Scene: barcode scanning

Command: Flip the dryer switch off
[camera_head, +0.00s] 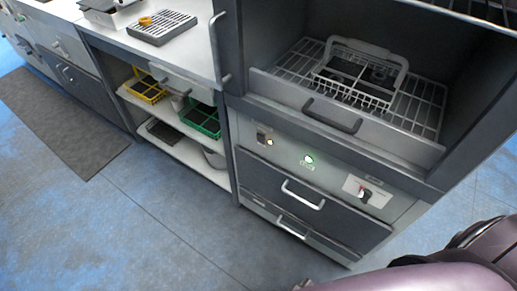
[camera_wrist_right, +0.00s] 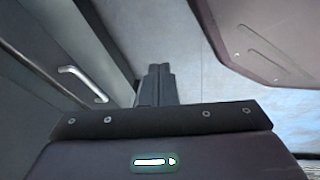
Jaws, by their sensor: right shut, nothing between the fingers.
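The dryer (camera_head: 345,129) stands at the right in the head view, with its wire rack pulled partly out. On its front panel a dark switch with a reddish part (camera_head: 364,194) sits on a pale plate at the right. A lit green indicator (camera_head: 308,160) is in the panel's middle, and a small control with a yellowish light (camera_head: 264,140) is at its left. My right gripper (camera_wrist_right: 159,68) is shut and empty in the right wrist view, near a drawer front; the switch is not visible there. In the head view only my right arm shows. My left gripper is out of view.
Drawers with bar handles (camera_head: 303,195) lie below the panel; one handle (camera_wrist_right: 82,84) is left of my right gripper. Open shelves (camera_head: 190,150) hold yellow and green baskets. A grey mat (camera_head: 62,118) lies on the blue floor, which is clear in front.

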